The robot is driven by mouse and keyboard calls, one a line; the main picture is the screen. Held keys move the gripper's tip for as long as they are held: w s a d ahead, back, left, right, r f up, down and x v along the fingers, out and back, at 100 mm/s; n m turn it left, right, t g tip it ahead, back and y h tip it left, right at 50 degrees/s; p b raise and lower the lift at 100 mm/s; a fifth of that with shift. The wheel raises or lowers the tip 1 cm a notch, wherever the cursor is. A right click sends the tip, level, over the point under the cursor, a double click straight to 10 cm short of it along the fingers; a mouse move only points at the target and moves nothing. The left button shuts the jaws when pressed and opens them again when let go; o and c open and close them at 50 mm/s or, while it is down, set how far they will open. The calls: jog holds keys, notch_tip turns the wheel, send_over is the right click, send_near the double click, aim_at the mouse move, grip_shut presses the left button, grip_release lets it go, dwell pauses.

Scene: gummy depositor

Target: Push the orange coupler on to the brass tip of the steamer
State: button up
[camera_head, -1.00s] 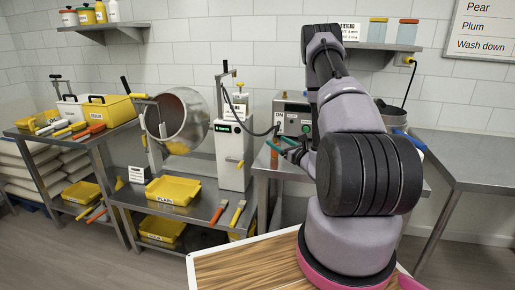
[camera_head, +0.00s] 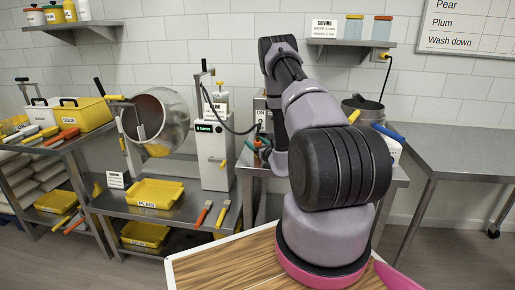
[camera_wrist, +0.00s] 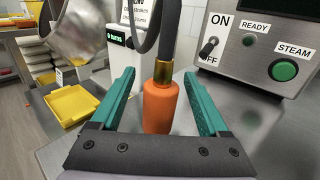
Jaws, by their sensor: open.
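The orange coupler (camera_wrist: 160,107) stands upright in the middle of the wrist view. The brass tip (camera_wrist: 163,73) hangs from a dark hose (camera_wrist: 168,45) and meets the coupler's top; how far it sits inside I cannot tell. My gripper (camera_wrist: 160,76) is open, its teal fingers on either side of the coupler with a visible gap at each side. The steamer (camera_wrist: 260,45), a steel box with an ON/OFF switch and green STEAM button, is at the right. In the head view my gripper (camera_head: 264,152) is beside the steamer (camera_head: 260,112), which my arm mostly hides.
A white machine (camera_head: 212,150) with a green display stands left of my gripper, and a tilted steel drum (camera_head: 160,115) is beyond it. A yellow PLAIN tray (camera_head: 155,193) lies on the lower bench. The right-hand steel table (camera_head: 455,155) is bare.

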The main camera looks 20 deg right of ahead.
jog(key=shift+w, duration=0.65)
grip_shut()
jog(key=shift+r, duration=0.15)
notch_tip(320, 180, up, 10)
jog(key=c, duration=0.7)
grip_release()
jog(key=shift+c, duration=0.2)
grip_shut()
